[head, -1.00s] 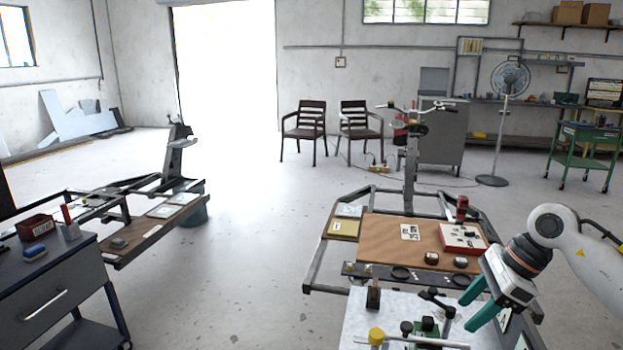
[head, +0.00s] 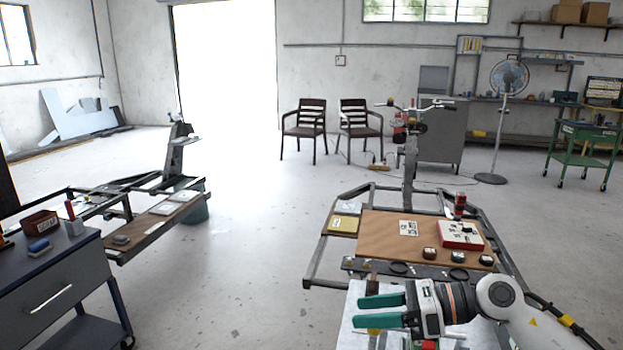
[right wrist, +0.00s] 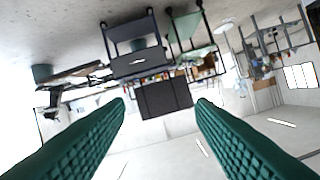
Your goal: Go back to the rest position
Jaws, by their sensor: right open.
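My right gripper (head: 380,311) has two green fingers, held level and pointing left in the head view, above the front of the workbench. The fingers are apart with nothing between them. In the right wrist view the same open green fingers (right wrist: 160,112) frame only the distant room, seen upside down. My right arm comes in from the lower right. My left gripper is in neither current view.
Below my gripper is a light worktop (head: 345,335), its fixtures largely hidden by the gripper. Behind it a brown board (head: 385,228) carries a red-and-white box (head: 461,236) and several round pots. A dark drawer cabinet (head: 60,285) stands left. The floor between (head: 240,260) is clear.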

